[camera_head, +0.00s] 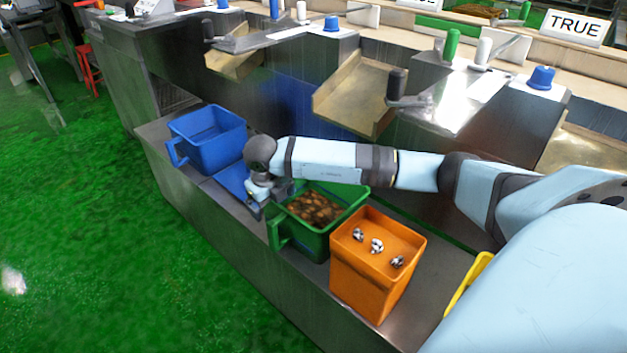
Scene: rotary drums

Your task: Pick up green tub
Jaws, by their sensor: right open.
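The green tub (316,245) stands on the metal ledge between the blue tub and the orange bin. It holds many brown lumps, and its handle (275,232) sticks out at its left front side. My right arm reaches in from the right across the tub's back. My right gripper (258,210) points down just left of the green tub, near its left rim and handle. It is open, and no tub is held in it. Whether a finger touches the rim is too small to tell. My left gripper is not in view.
An orange bin (365,283) with a few black-and-white pieces stands close on the right. A blue tub (215,149) stands at the left. A yellow edge (468,283) shows at the right. Metal machines with crank handles (397,88) line the back. Green floor lies open in front.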

